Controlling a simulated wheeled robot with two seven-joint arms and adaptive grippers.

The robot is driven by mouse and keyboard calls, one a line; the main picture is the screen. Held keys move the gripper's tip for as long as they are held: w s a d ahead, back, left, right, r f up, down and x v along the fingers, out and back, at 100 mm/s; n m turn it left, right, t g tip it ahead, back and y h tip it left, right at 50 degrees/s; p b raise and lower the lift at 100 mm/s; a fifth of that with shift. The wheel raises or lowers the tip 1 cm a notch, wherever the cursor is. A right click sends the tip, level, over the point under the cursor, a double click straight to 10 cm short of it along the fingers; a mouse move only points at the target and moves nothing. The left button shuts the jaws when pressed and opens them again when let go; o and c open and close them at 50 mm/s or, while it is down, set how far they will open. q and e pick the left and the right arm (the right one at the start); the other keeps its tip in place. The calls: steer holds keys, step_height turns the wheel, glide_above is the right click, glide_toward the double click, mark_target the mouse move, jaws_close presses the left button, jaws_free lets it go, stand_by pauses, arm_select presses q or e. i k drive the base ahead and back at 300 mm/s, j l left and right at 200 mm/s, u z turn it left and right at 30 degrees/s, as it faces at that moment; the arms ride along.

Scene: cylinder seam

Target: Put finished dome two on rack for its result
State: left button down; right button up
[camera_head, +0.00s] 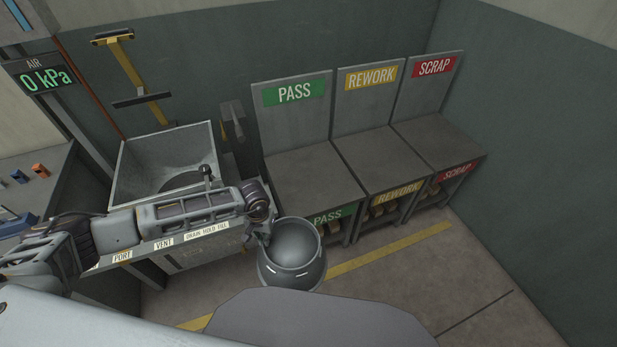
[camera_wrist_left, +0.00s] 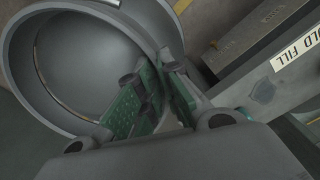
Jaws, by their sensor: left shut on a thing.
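The dome (camera_head: 293,243) is a grey, rounded metal bowl shape with a collar and a rim. In the head view it hangs in front of the racks, to the right of the sink bench. My left gripper (camera_head: 262,232) is shut on the dome at its left edge. In the left wrist view the green-padded fingers (camera_wrist_left: 158,92) pinch the wall of the dome (camera_wrist_left: 90,65), whose hollow side shows. The PASS rack (camera_head: 312,180), REWORK rack (camera_head: 376,160) and SCRAP rack (camera_head: 440,142) stand behind, with bare tops. My right gripper is out of view.
A sink bench (camera_head: 166,170) with labels PORT, VENT and DRAIN HOLD FILL stands at the left. An AIR display (camera_head: 48,80) reads 0 kPa. A yellow line (camera_head: 390,248) runs along the floor before the racks. The floor at right (camera_head: 480,270) is clear.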

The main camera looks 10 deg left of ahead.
mark_target(311, 176)
steer(key=l+u, duration=0.45)
steer(key=l, duration=0.8)
